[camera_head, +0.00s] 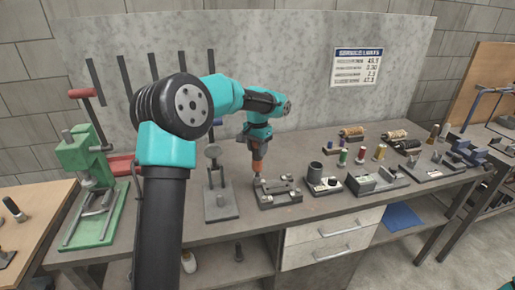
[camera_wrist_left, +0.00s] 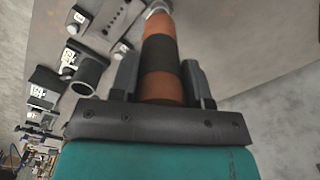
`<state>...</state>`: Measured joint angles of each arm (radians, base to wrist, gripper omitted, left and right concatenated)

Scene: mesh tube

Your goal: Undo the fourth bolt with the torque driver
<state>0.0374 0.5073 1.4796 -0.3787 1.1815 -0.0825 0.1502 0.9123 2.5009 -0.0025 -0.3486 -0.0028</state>
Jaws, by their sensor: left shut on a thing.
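My left gripper (camera_head: 258,141) points down over the bench and is shut on the torque driver (camera_head: 257,165), which has an orange and black banded handle. In the left wrist view the driver (camera_wrist_left: 160,52) sits between the two fingers. It is roughly upright, and its lower end is at the left part of a dark grey bolted fixture (camera_head: 281,194). Part of this fixture (camera_wrist_left: 108,18) shows at the top of the left wrist view. I cannot tell whether the tip is seated on a bolt, or which bolt is the fourth. My right gripper is not in view.
A grey stand (camera_head: 221,203) is close left of the fixture, and a green press (camera_head: 88,170) is farther left. A block with a dark cup (camera_head: 315,172) and a grey bracket (camera_head: 372,184) are to the right.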

